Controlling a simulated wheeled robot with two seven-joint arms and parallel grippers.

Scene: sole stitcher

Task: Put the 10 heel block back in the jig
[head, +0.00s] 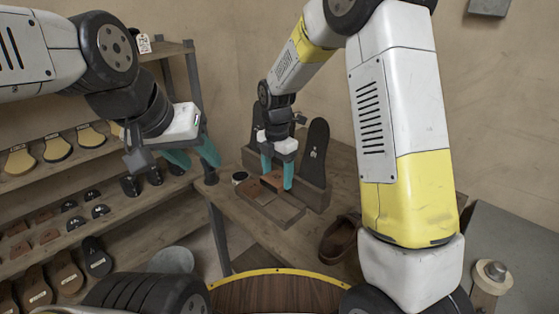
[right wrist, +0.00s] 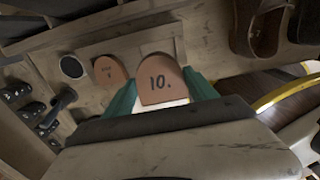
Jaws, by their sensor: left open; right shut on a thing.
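The 10 heel block (right wrist: 160,82), tan and marked "10.", is between the teal fingers of my right gripper (right wrist: 162,95), which is shut on it. In the head view my right gripper (head: 277,175) holds the block (head: 271,181) low over the wooden jig (head: 284,215) on the bench. I cannot tell whether the block touches the jig. A second tan block (right wrist: 110,71), its marking too small to read, lies beside it in the right wrist view. My left gripper (head: 192,156) is open and empty, left of the bench in front of the shelves.
A dark sole (head: 315,148) stands upright at the bench's back. A small cup (head: 239,177) is left of the jig, and a brown shoe (head: 339,238) is to the right. Shelves (head: 100,213) with heels and soles fill the left. A round stool-like top (head: 172,260) is below.

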